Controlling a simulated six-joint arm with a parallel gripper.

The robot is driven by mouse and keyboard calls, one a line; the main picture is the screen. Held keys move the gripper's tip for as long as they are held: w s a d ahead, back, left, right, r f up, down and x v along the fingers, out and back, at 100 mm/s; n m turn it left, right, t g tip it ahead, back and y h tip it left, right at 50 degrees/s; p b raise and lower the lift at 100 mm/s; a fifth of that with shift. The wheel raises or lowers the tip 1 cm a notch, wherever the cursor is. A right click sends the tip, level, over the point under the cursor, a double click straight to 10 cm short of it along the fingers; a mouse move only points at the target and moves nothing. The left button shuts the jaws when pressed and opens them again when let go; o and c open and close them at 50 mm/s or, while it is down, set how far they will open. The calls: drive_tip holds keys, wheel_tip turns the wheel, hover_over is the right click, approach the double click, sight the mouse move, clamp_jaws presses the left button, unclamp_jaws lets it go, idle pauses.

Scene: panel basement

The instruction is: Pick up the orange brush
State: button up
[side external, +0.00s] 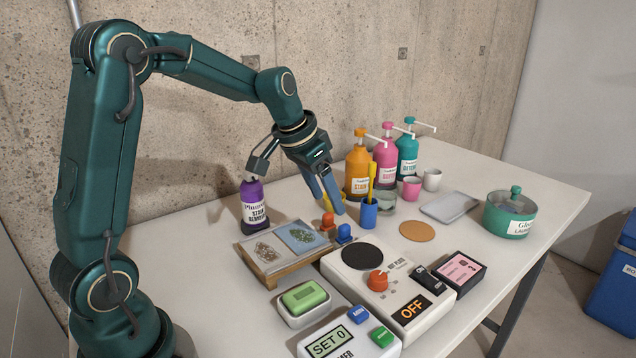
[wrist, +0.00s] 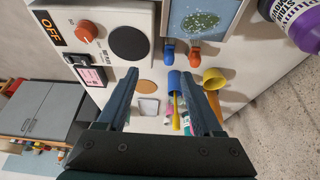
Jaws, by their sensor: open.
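A small orange piece (side external: 328,221), which looks like the orange brush, stands on the table by the right edge of the wooden picture board, beside a similar blue piece (side external: 344,233). In the wrist view the orange brush (wrist: 195,53) shows beyond my fingers, right of the blue piece (wrist: 168,50). My gripper (side external: 338,207) is open and empty, pointing down in the side view, close above and to the right of the orange brush. My gripper's two fingers (wrist: 161,78) are spread apart in the wrist view.
A blue cup (side external: 368,215) with a yellow stick stands just right of my fingers. A yellow cup (wrist: 214,78) is close by. The wooden board (side external: 272,273), hot plate (side external: 345,268), purple bottle (side external: 254,205) and pump bottles (side external: 357,165) crowd around.

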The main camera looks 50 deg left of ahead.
sight(326, 214)
drive_tip(key=w+a+f, duration=0.1)
drive_tip(key=a+f, duration=0.1)
drive_tip(key=w+a+f, duration=0.3)
drive_tip(key=a+f, duration=0.1)
drive_tip(key=a, duration=0.1)
drive_tip(key=shift+w+f, duration=0.3)
drive_tip(key=shift+w+a+f, duration=0.2)
drive_tip(key=shift+a+f, duration=0.1)
drive_tip(key=shift+f, duration=0.2)
drive_tip(key=shift+x, duration=2.45)
clamp_jaws()
